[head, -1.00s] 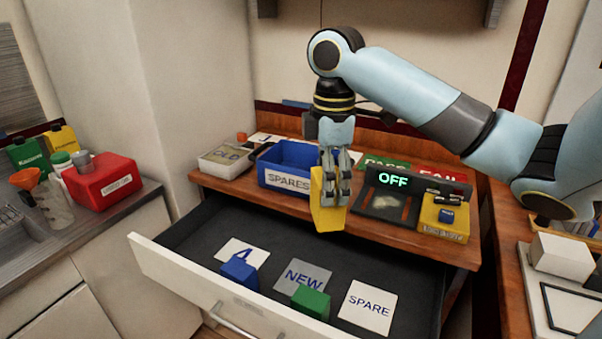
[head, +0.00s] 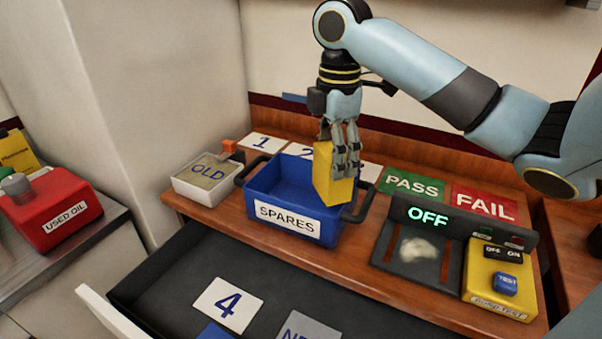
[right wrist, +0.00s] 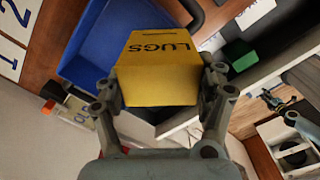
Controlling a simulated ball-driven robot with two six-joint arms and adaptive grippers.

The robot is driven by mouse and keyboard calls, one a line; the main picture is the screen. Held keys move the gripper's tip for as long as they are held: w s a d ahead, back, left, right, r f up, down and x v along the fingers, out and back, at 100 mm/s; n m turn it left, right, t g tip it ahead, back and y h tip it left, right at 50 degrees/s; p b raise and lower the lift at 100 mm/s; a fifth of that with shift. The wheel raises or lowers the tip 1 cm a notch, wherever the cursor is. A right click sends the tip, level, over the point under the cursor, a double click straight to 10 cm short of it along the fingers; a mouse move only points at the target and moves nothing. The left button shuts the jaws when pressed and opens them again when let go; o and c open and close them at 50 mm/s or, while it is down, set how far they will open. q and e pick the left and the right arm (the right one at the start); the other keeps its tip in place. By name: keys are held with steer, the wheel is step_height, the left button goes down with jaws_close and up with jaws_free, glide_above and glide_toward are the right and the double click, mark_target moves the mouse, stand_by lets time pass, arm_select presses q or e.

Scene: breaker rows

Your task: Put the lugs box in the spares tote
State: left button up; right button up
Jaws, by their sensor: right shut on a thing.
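The yellow lugs box (head: 330,184) is held in my right gripper (head: 345,160), above the right side of the spares tote. Its LUGS lettering shows in the right wrist view (right wrist: 160,70), with a finger on each side of it. The spares tote (head: 288,222) is a blue open bin with black handles and a SPARES label, standing on the wooden worktop. Its inside looks empty where I can see it; the held box hides part of its right side. In the right wrist view the blue tote (right wrist: 98,45) lies behind and left of the box.
A white OLD tray (head: 207,178) stands left of the tote. Right of it are the tester with an OFF display (head: 427,217), green PASS (head: 411,186) and red FAIL (head: 484,203) mats. An open drawer (head: 170,290) lies in front, below the worktop.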

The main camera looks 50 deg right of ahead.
steer(key=w+f, duration=0.9)
steer(key=shift+w+d, duration=0.1)
steer(key=shift+w, duration=0.1)
steer(key=shift+f, duration=0.3)
arm_select(q)
steer(key=shift+s+r, duration=0.15)
steer(key=shift+s, duration=0.1)
steer(key=shift+s+a, duration=0.1)
arm_select(e)
steer(key=shift+f, duration=0.15)
steer(key=o, duration=1.4)
